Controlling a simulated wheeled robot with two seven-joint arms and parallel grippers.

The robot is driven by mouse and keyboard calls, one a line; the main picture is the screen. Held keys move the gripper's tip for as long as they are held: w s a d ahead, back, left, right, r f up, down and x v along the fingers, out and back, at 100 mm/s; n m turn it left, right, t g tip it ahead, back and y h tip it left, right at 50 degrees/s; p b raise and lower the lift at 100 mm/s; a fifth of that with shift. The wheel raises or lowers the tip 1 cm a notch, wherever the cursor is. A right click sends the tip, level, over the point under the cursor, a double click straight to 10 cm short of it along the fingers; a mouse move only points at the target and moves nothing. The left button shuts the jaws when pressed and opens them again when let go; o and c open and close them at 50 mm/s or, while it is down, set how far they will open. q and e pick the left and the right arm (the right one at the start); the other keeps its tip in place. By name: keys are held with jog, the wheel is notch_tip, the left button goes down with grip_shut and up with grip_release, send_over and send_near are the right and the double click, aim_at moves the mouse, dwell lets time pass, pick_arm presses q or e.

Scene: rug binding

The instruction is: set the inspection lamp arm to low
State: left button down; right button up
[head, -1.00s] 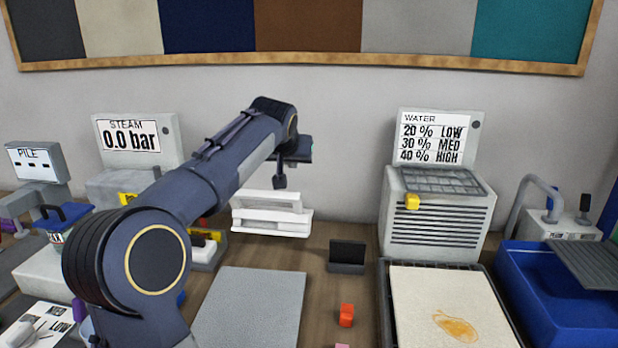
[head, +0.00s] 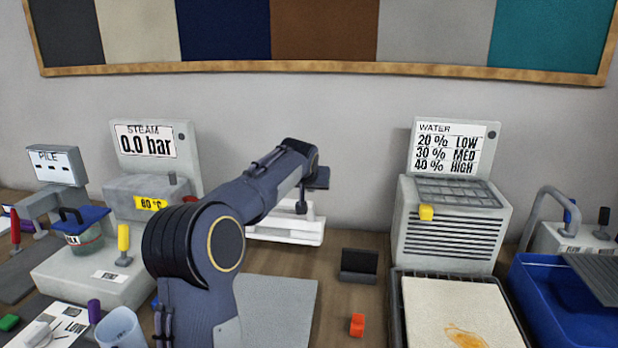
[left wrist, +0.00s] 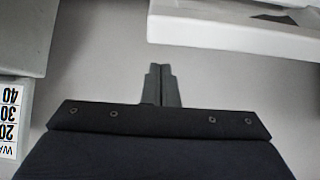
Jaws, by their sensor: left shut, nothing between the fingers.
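A white bracket-like fixture (head: 285,236) stands against the wall behind my arm, partly hidden. I cannot tell whether it is the inspection lamp. A white slab-like part (left wrist: 235,30) shows at the upper right of the left wrist view. My left gripper (head: 301,208) points down in front of the white fixture in the head view; whether it touches is unclear. In the left wrist view the left gripper's fingers (left wrist: 161,85) are together and empty, apart in the picture from the white part. My right gripper is not in view.
The steam unit (head: 150,190) reads 0.0 bar. The water unit (head: 450,225) with a yellow knob (head: 426,212) stands to the right. A small black stand (head: 359,265), an orange block (head: 357,325) and a grey mat (head: 280,300) are on the table. A blue tub (head: 545,300) is far right.

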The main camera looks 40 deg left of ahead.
pick_arm(q)
jog(key=shift+s+d+f, duration=0.15)
jog(key=shift+s+d, duration=0.15)
jog(key=shift+s, duration=0.25)
jog(key=shift+s+d+f, duration=0.1)
jog(key=shift+s+d, duration=0.15)
jog(key=shift+s, duration=0.25)
jog(key=shift+s+d+f, duration=0.15)
jog(key=shift+s+f, duration=0.15)
